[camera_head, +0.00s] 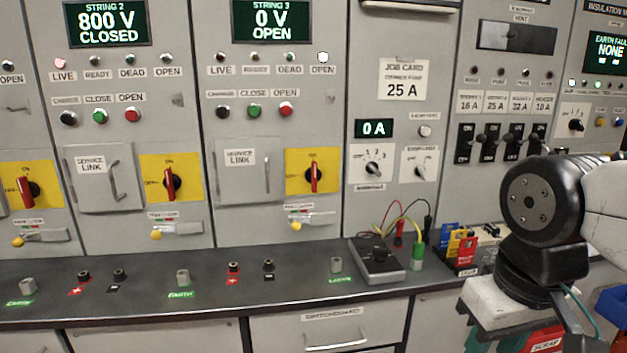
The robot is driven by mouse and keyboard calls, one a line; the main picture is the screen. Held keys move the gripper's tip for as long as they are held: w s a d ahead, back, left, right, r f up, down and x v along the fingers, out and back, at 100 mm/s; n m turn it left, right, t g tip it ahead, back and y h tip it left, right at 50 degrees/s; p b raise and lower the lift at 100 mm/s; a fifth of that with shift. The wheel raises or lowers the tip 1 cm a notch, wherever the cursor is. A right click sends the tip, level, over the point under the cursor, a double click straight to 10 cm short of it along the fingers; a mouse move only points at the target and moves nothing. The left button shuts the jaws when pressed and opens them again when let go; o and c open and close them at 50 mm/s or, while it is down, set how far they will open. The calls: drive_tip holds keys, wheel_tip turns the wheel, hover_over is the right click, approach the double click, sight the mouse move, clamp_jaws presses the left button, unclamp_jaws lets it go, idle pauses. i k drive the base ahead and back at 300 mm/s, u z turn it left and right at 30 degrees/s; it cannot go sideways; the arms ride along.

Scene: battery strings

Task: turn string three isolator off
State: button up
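The string 3 isolator (314,176) is a red handle on a black hub, set on a yellow plate under the STRING 3 display (270,20). The handle stands upright, pointing to the ON mark at the top of the plate. The display reads 0 V OPEN, and the lamp above OPEN (323,57) is lit white. Below the plate is a small latch with a yellow knob (296,225). Part of my arm shows at the right, well away from the isolator. My gripper's fingers are not seen.
A similar isolator (171,183) sits left under STRING 2, which reads 800 V CLOSED. The dark bench top (130,300) runs below, with terminals and a grey box with leads (379,262). Coloured tags (458,243) stand near my arm. The space before the string 3 panel looks clear.

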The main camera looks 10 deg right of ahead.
sight(312, 174)
drive_tip(key=z, duration=0.05)
drive_tip(key=k, duration=1.05)
drive_tip(key=u, duration=0.65)
drive_tip(key=i, duration=0.75)
drive_tip(key=z, duration=0.5)
drive_tip(key=i, duration=0.7)
drive_tip(key=z, duration=0.65)
